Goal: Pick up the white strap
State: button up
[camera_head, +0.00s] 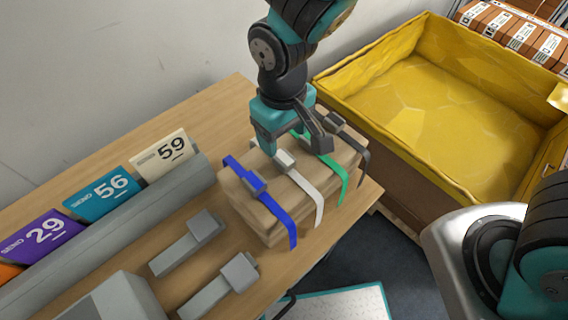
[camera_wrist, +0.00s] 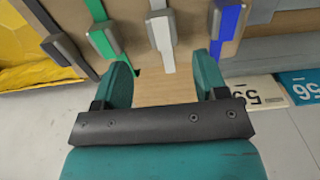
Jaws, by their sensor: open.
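The white strap (camera_head: 309,193) lies over a brown wooden block (camera_head: 262,217) on the table, between a blue strap (camera_head: 273,204) and a green strap (camera_head: 331,172). It has a grey buckle on top. A dark grey strap (camera_head: 354,146) is at the block's right end.
A wooden table (camera_head: 225,105) bears the block. Two grey pieces (camera_head: 187,243) lie in front of it at left. Numbered cards (camera_head: 110,186) stand in a grey rail (camera_head: 110,236) at left. A large yellow-lined box (camera_head: 425,95) stands at the right beyond the table edge.

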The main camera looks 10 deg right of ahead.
aim_at(284, 157)
jog(key=shift+s+f+p, duration=0.15)
jog(key=shift+f+p, duration=0.35)
jog(key=shift+f, duration=1.25)
jog(key=shift+s+f+p, duration=0.15)
jog(key=shift+f+p, duration=0.3)
jog(key=shift+f, duration=1.3)
jog(key=c, duration=1)
